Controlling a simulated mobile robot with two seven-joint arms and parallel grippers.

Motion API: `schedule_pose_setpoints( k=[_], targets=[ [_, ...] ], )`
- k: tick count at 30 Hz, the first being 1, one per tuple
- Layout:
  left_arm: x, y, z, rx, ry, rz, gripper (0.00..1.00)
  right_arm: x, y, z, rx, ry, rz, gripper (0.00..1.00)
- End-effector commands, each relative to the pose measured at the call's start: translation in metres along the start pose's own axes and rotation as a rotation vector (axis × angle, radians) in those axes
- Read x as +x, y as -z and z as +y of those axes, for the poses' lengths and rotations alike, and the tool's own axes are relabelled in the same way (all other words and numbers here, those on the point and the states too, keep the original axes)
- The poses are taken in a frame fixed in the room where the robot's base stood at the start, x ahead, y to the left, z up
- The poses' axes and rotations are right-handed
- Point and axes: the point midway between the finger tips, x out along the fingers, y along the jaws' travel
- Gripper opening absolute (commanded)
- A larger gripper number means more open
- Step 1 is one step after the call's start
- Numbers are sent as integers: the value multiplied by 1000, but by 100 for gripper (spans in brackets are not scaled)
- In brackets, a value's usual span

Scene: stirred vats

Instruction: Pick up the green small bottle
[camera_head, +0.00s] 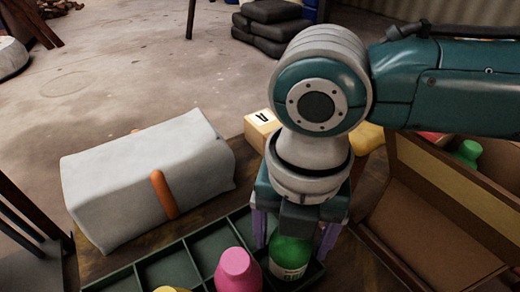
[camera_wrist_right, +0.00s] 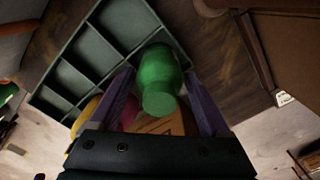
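A green bottle (camera_head: 290,257) with a pale printed label stands in a compartment at the right end of the dark green divided tray (camera_head: 133,279). My right gripper (camera_head: 293,236) is above it, pointing down, with its purple fingers on either side of the bottle. In the right wrist view the green bottle (camera_wrist_right: 160,68) sits between the spread fingers (camera_wrist_right: 160,88), with small gaps at its sides. The gripper hides its top in the head view. Another green bottle (camera_head: 467,151) is in the cardboard box at the right. My left gripper is not in view.
A pink bottle (camera_head: 238,268) stands in the tray just left of the right gripper. The open cardboard box (camera_head: 425,215) is close on the right.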

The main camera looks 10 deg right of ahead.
Motion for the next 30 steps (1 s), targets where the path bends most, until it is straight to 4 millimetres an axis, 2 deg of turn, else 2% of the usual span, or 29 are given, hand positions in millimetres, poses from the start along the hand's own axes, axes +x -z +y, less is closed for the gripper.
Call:
schedule_pose_setpoints(
  k=[2, 21, 30],
  targets=[
    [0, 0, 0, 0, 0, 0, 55, 0, 0, 0, 0, 0, 0, 71],
    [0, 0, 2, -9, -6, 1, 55, 0, 0, 0, 1, 0, 0, 0],
    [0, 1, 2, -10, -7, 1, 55, -2, 0, 0, 1, -1, -1, 0]
  ],
)
